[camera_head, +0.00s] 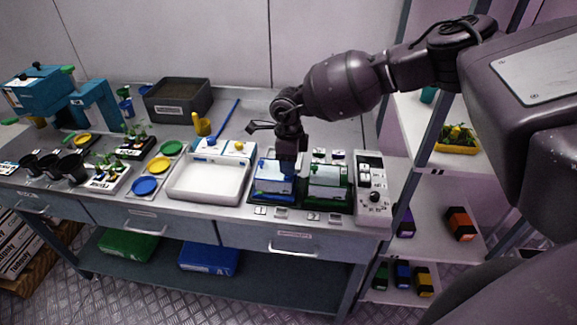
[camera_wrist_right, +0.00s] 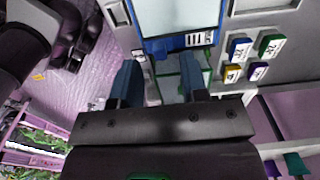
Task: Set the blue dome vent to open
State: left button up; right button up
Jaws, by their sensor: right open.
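The blue dome (camera_head: 266,184) stands on the right part of the bench, beside a green one. It looks like a small clear-topped box with a blue base. My right gripper (camera_head: 288,173) points down at its right rear part, and its fingers hide some of it. I cannot tell whether they touch it. In the right wrist view the two fingers (camera_wrist_right: 160,82) are apart, with nothing clearly held between them. The vent's own setting is too small to tell in the head view. My left gripper is out of view.
The green dome (camera_head: 328,183) stands close on the right, then a white control box (camera_head: 373,184) with a dark knob. A white tray (camera_head: 211,196) lies on the left. Pots and coloured lids are farther left. A shelf rack (camera_head: 440,176) stands right of the bench.

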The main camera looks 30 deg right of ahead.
jog(key=shift+f, duration=1.25)
grip_shut()
